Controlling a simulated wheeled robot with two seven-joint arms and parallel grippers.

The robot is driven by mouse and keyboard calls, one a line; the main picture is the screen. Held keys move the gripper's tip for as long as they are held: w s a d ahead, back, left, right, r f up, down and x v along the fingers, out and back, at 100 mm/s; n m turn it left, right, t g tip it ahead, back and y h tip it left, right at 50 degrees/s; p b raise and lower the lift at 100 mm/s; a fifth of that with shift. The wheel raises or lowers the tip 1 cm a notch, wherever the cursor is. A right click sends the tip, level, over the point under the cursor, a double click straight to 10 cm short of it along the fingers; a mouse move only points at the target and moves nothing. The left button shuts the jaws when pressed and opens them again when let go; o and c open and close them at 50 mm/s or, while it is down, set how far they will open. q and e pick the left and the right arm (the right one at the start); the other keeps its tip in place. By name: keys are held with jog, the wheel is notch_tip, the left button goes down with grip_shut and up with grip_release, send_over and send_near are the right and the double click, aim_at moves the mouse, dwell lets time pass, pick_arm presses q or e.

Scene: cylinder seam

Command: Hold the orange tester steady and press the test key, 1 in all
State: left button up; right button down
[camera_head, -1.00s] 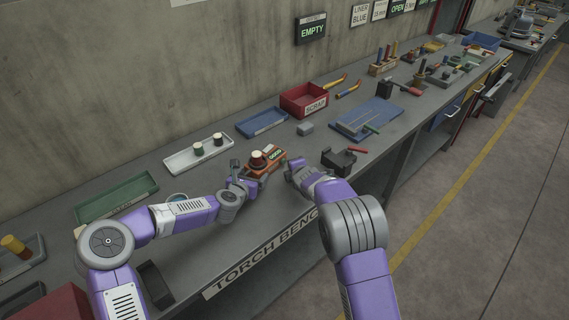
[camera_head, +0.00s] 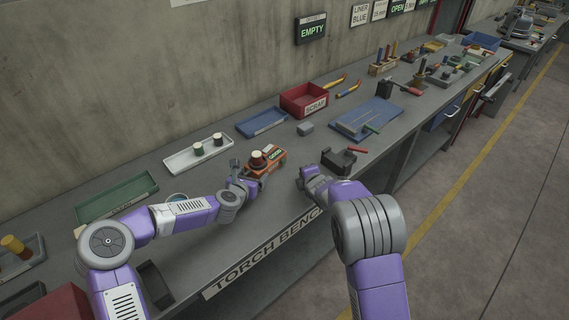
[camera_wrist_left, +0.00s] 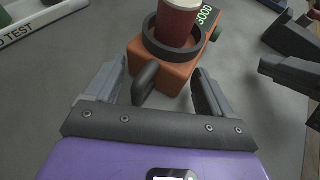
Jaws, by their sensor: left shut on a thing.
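The orange tester (camera_head: 265,166) sits on the bench, with a dark red and white cylinder (camera_head: 257,159) upright in its black ring. Its small display shows green lettering that looks like GOOD. My left gripper (camera_head: 243,178) is shut on the tester at this handle; the wrist view also shows the gripper (camera_wrist_left: 160,84). My right gripper (camera_head: 303,176) is right of the tester, apart from it; its fingers are too small to read.
A black vise with a red handle (camera_head: 340,160) stands just right of my right gripper. A pale tray (camera_head: 187,161) with two cylinders lies behind left, a green tray (camera_head: 115,198) further left. A red scrap bin (camera_head: 303,101) and a blue tray (camera_head: 262,122) stand behind.

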pick_arm(q)
jog(key=o, duration=1.2)
jog(key=shift+c, duration=0.2)
